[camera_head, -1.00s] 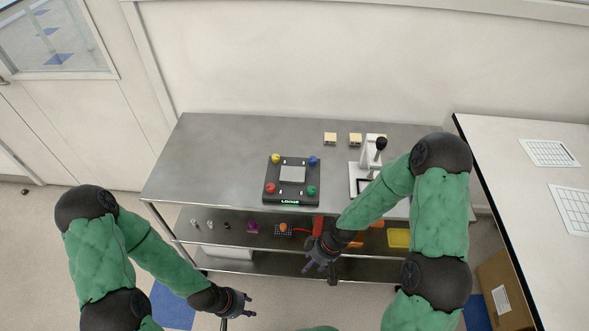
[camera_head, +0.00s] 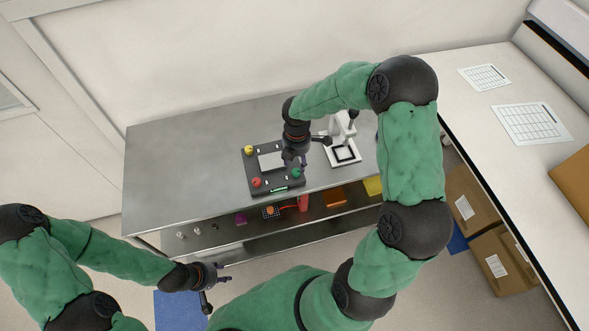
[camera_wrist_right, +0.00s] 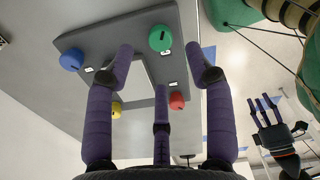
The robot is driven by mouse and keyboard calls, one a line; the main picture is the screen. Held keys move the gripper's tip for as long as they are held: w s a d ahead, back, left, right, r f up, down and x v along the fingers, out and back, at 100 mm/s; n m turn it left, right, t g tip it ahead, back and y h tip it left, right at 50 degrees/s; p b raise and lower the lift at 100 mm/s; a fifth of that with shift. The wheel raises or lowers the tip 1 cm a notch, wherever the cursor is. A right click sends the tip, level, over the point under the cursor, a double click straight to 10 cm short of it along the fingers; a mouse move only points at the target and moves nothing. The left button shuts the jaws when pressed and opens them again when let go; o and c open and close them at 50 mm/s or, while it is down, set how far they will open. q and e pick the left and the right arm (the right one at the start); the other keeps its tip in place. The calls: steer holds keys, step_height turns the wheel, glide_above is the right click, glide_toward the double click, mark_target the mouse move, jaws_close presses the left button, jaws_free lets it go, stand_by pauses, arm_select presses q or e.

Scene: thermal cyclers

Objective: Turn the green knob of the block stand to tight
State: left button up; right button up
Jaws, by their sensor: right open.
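The dark block stand (camera_head: 250,166) lies on the steel table, with a pale plate in its middle and coloured knobs at its corners. Its green knob (camera_head: 295,172) is at the right front corner and also shows in the right wrist view (camera_wrist_right: 161,38), with a dark slot across it. My right gripper (camera_head: 296,160) is over the stand's right side, close to the green knob. Its purple fingers (camera_wrist_right: 165,65) are spread and empty, the knob showing between and beyond them. My left gripper (camera_head: 222,275) is open and empty, low in front of the table.
The yellow knob (camera_head: 248,149) and red knob (camera_head: 256,182) are on the stand; the blue knob (camera_wrist_right: 72,60) shows in the wrist view. A white device (camera_head: 343,145) stands right of the stand. Lower shelf holds small items. The table's left part (camera_head: 180,165) is clear.

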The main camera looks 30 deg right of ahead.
mark_target(296, 171)
step_height(296, 171, down, 7)
steer(key=shift+a+r+b, duration=0.1)
steer(key=shift+b, duration=0.3)
jaws_close()
